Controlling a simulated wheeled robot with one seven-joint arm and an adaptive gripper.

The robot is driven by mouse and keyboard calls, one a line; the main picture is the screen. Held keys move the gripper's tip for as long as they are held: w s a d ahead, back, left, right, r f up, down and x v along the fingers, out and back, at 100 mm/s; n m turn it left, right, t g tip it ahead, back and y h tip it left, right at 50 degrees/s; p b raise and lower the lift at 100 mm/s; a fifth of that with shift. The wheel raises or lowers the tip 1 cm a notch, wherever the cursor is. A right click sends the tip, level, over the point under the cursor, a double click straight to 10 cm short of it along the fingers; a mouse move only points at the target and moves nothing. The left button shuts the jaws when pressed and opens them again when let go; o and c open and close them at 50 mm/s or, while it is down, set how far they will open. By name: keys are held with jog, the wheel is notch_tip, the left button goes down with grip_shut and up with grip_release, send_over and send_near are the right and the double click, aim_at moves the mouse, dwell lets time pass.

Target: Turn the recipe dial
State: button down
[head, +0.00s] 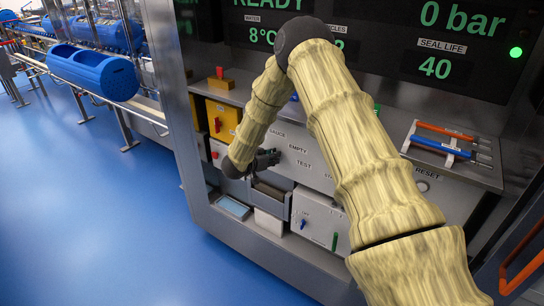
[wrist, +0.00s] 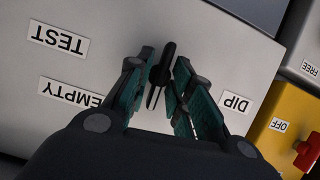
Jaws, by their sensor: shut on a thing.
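The recipe dial (wrist: 161,68) is a slim dark knob on a light grey panel (wrist: 205,30). In the wrist view it stands between the two teal-padded fingers of my gripper (wrist: 160,92), which is shut on it. The labels TEST, EMPTY and DIP lie around it, upside down in this view. I cannot tell which label the dial points to. In the head view my gripper (head: 267,159) is at the left side of the same panel (head: 318,152), by the SAUCE, EMPTY and TEST labels. The dial is hidden there behind my gripper.
A yellow box (head: 222,121) with a red switch, marked OFF in the wrist view, is left of the panel. Below are an open grey bin (head: 270,196) and a white box (head: 319,218). A rack of orange and blue tools (head: 447,144) lies right. Blue floor is clear at left.

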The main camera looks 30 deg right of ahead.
jog(key=shift+s+a+f+n+g+h, duration=0.15)
jog(key=shift+n+g+h, duration=0.3)
jog(key=shift+n, duration=0.45)
jog(key=shift+w+d+f+n+g+h, duration=0.1)
jog(key=shift+f+n+g+h, duration=0.1)
jog(key=shift+n+g, duration=0.55)
jog(key=shift+s+a+f+n+g+h, duration=0.15)
jog(key=shift+n+g+h, duration=0.25)
jog(key=shift+n, duration=0.65)
jog(key=shift+w+d, duration=0.1)
jog(key=c, duration=1.6)
grip_release()
jog(key=o, duration=0.3)
jog(key=shift+w+d+r, duration=0.1)
jog(key=shift+w+r, duration=0.1)
jog(key=shift+r, duration=0.05)
